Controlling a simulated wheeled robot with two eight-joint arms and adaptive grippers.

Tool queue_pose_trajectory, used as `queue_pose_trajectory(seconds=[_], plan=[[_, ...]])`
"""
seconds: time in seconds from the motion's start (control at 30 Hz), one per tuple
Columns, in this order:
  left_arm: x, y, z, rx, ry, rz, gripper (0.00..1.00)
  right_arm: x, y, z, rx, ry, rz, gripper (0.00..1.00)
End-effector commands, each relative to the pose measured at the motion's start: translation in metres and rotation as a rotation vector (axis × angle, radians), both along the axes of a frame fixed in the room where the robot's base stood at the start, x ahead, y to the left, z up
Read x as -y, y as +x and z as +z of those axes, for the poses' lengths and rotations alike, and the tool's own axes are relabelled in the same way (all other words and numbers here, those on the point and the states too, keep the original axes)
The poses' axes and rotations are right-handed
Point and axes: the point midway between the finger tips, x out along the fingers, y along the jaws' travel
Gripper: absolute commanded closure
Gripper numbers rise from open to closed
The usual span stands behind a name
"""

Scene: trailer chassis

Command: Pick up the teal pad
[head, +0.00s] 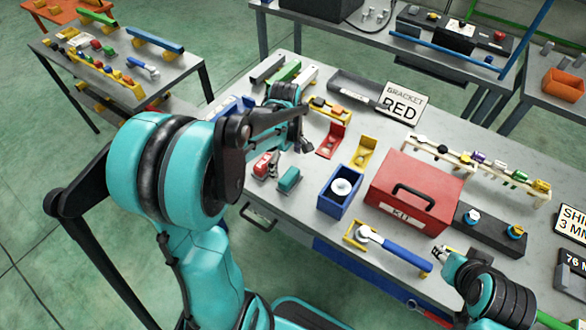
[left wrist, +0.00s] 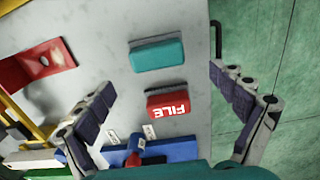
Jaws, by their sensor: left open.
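The teal pad (head: 289,179) lies flat on the grey table near its front edge, beside the red pad marked FILE (head: 262,165). In the left wrist view the teal pad (left wrist: 157,53) is whole and uncovered, with the red pad (left wrist: 168,102) nearer to my gripper's base. My left gripper (head: 290,154) is above these pads, pointing down. In the left wrist view its fingers (left wrist: 163,84) are spread wide, with nothing between them held. My right gripper (head: 441,254) is at the lower right by the table's front; its fingers are too small to judge.
A blue bin (head: 330,205) with a white roll and a red KIT box (head: 413,190) stand right of the pads. Red (head: 331,140) and yellow (head: 362,151) brackets lie behind. A blue-handled tool (head: 400,252) lies in front. A drawer handle juts from the table's front edge.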

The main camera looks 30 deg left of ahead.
Motion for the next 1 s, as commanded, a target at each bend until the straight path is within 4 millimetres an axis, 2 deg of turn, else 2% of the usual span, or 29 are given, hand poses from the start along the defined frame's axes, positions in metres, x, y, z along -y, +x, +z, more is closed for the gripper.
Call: queue_pose_trajectory(seconds=[0.1,0.27,0.5,0.77,0.9,1.0], plan=[[0.001,0.001,-0.017,0.000,0.000,-0.001,0.05,0.000,0.000,-0.008,0.000,0.000,0.000,0.60],[0.003,0.003,-0.031,0.001,0.000,-0.003,0.05,0.000,0.000,-0.014,0.000,0.000,0.000,0.60],[0.006,0.006,-0.067,0.001,0.000,-0.004,0.05,0.000,0.000,-0.029,0.000,0.000,0.000,0.60],[0.005,0.006,-0.070,0.001,0.000,-0.004,0.05,0.000,0.000,-0.028,0.000,0.000,0.000,0.60],[0.005,0.006,-0.069,0.001,0.000,-0.004,0.42,0.000,0.000,-0.028,0.000,0.000,0.000,0.60],[0.005,0.006,-0.069,0.001,0.000,-0.004,0.63,0.000,0.000,-0.028,0.000,0.000,0.000,0.60]])
